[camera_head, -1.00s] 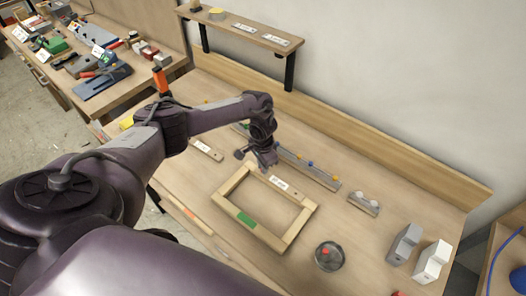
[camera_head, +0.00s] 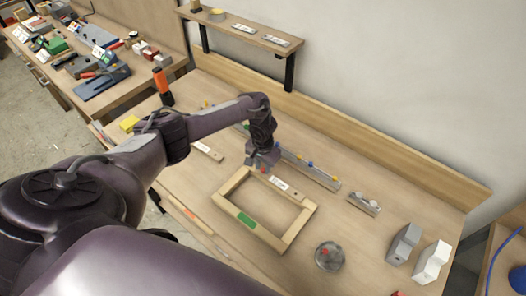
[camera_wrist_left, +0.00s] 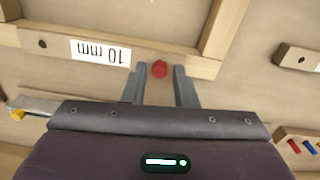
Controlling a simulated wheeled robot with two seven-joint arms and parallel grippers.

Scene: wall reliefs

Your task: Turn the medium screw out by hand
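A red screw head (camera_wrist_left: 159,69) shows in the left wrist view at a corner of a wooden frame, beside a "10 mm" label (camera_wrist_left: 101,52). I cannot tell its size class. My left gripper (camera_wrist_left: 159,78) is open, with one finger on each side of the red head and small gaps visible. In the head view the left gripper (camera_head: 263,164) points down at the far corner of the wooden frame (camera_head: 232,181), and a bit of red shows at its tip. The screw's shank is hidden. My right gripper is not in view.
A metal rail (camera_head: 325,180) with coloured pieces lies behind the frame. A round dish (camera_head: 329,265) with a red piece, a grey block (camera_head: 403,243) and a white block (camera_head: 432,262) stand to the right. An orange-handled tool (camera_head: 162,82) stands upright behind the arm.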

